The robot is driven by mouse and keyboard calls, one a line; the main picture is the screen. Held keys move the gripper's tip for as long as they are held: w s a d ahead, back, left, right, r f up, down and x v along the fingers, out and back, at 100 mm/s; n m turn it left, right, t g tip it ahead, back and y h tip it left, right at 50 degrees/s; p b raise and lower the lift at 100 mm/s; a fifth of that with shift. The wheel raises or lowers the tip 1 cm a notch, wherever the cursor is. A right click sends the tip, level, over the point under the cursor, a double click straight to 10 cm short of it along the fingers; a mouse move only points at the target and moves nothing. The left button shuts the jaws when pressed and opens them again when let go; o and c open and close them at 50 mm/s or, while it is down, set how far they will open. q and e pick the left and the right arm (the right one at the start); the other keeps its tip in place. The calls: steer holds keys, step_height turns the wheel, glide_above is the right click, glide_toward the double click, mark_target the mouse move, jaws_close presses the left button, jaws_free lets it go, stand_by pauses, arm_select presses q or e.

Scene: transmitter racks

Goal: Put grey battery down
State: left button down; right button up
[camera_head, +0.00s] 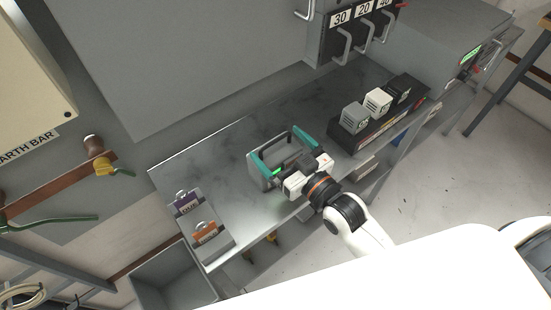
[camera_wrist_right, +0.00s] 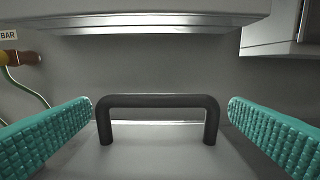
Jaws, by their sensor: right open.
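A grey box with a black handle, seemingly the grey battery (camera_head: 256,174), sits on the grey metal bench in the head view. My right gripper (camera_head: 273,145) is over it, with its teal fingers spread on either side of the handle. In the right wrist view the black handle (camera_wrist_right: 158,101) stands upright between the two open teal fingers (camera_wrist_right: 159,112), with a gap on each side. The grey top of the battery (camera_wrist_right: 158,158) shows below the handle. A small green light shows beside the gripper in the head view. My left gripper is not in view.
A black rack (camera_head: 375,125) with grey, white and black blocks stands to the right on the bench (camera_head: 228,148). A large grey cabinet (camera_head: 190,60) rises behind. Bare bench lies left of the battery.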

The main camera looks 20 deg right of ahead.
steer(key=x, duration=0.3)
steer(key=shift+w+a+f, duration=0.15)
steer(key=shift+w+a, duration=0.1)
steer(key=shift+w, duration=0.1)
steer(key=c, duration=1.8)
steer(key=shift+c, duration=0.9)
